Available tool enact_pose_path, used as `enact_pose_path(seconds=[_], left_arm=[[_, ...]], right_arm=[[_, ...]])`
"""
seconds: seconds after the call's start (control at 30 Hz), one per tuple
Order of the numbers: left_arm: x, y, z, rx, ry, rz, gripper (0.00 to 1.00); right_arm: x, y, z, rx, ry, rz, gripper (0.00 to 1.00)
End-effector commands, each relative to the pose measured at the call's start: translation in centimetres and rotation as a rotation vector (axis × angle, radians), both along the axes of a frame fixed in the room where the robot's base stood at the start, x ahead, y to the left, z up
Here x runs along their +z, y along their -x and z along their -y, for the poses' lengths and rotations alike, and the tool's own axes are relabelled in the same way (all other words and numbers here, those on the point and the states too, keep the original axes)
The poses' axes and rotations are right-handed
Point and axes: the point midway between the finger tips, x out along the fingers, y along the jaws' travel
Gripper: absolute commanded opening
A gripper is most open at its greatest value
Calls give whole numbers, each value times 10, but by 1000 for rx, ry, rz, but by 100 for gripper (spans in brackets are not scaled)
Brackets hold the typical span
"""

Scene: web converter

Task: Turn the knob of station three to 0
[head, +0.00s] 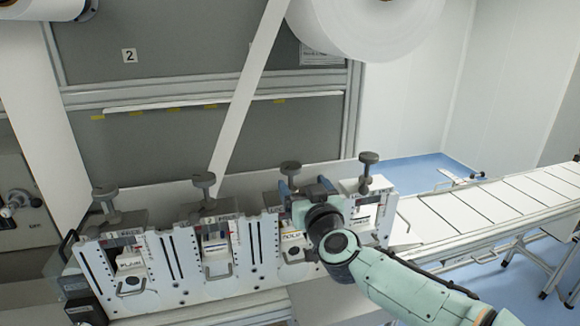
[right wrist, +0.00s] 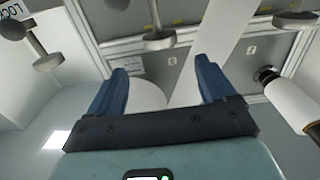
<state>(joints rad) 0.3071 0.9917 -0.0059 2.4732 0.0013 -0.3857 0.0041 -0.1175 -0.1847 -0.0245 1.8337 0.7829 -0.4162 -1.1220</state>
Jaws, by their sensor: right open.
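Several stations stand in a row on the white slotted rail, each topped by a grey knob on a stem. Counting from the left, the third knob (head: 290,168) stands upright at the station where my right gripper (head: 303,187) is. The gripper is just below and in front of this knob, partly hiding the station. In the right wrist view, the blue fingers of my right gripper (right wrist: 163,82) are apart with nothing between them. A grey knob (right wrist: 158,39) shows beyond the fingertips, apart from them. I cannot read any knob's setting. My left gripper is not in view.
Neighbouring knobs stand at the second station (head: 204,181), the first station (head: 105,194) and the fourth station (head: 367,159). A white web strip (head: 245,95) runs down behind the row from a large roll (head: 365,25). A slatted conveyor (head: 490,205) lies to the right.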

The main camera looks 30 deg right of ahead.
Motion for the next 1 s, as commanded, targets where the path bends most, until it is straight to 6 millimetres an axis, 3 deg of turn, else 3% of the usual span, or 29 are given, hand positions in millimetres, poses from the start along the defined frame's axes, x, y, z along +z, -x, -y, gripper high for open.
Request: enact_pose_path(seconds=[0.3, 0.5, 0.93, 0.97, 1.0], left_arm=[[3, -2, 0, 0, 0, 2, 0], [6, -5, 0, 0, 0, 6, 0], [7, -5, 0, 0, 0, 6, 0], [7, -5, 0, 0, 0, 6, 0], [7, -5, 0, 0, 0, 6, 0]], right_arm=[[-1, -67, 18, 0, -1, -2, 83], [0, -95, 25, 1, -3, -1, 83], [-1, -105, 28, 1, -5, -1, 83], [-1, -105, 28, 1, -5, -1, 80], [-1, -105, 28, 1, -5, -1, 67]])
